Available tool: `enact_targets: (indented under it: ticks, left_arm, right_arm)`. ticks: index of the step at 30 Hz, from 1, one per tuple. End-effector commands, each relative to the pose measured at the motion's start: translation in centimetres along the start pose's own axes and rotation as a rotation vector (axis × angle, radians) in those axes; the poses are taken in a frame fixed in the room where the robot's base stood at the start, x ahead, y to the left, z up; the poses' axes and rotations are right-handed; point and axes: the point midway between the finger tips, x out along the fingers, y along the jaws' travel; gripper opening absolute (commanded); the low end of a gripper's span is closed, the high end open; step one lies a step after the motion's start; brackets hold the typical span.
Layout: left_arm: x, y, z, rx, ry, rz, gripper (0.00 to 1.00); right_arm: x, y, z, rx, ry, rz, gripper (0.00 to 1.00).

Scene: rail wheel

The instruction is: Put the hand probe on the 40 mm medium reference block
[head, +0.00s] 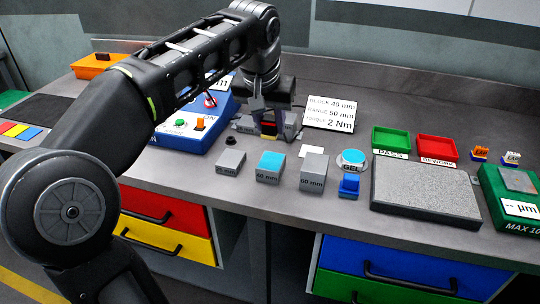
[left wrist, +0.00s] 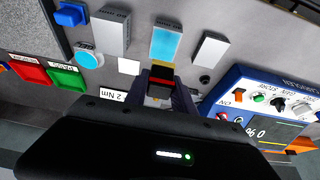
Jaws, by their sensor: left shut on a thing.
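The 40 mm reference block (head: 270,168) is grey with a light-blue top and stands between two plain grey blocks. It also shows in the left wrist view (left wrist: 165,43). My left gripper (head: 267,122) is behind the row of blocks, as seen from the head, and points down. It is shut on the hand probe (left wrist: 161,74), a small dark piece with a yellow band. In the left wrist view the probe appears just off the near end of the light-blue block; its height above the bench cannot be told. The fingers hide part of the probe. My right gripper is not in view.
A shorter grey block (head: 230,162) and the 60 mm block (head: 313,172) flank the 40 mm block. A gel pot (head: 351,159) and a small blue item (head: 349,186) stand to the right. A blue instrument (head: 190,132) is at left, and a sign (head: 330,112) stands behind.

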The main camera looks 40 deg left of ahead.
Motion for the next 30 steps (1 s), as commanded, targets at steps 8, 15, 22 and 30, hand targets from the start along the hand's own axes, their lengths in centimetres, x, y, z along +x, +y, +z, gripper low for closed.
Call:
enact_targets:
  ticks: [8, 15, 22, 30]
  left_arm:
    - [3.6, 0.0, 1.4, 0.000, 0.001, 0.000, 0.00]
    - [3.6, 0.0, 1.4, -0.001, 0.002, 0.000, 0.00]
    - [5.7, -0.1, 2.4, -0.001, -0.002, -0.001, 0.00]
    - [7.0, 0.0, 2.9, -0.001, 0.002, 0.001, 0.00]
  right_arm:
    - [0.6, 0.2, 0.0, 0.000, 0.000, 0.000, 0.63]
    - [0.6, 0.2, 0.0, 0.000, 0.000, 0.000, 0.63]
    - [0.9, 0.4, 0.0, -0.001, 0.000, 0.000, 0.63]
    - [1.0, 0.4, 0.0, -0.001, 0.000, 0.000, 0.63]
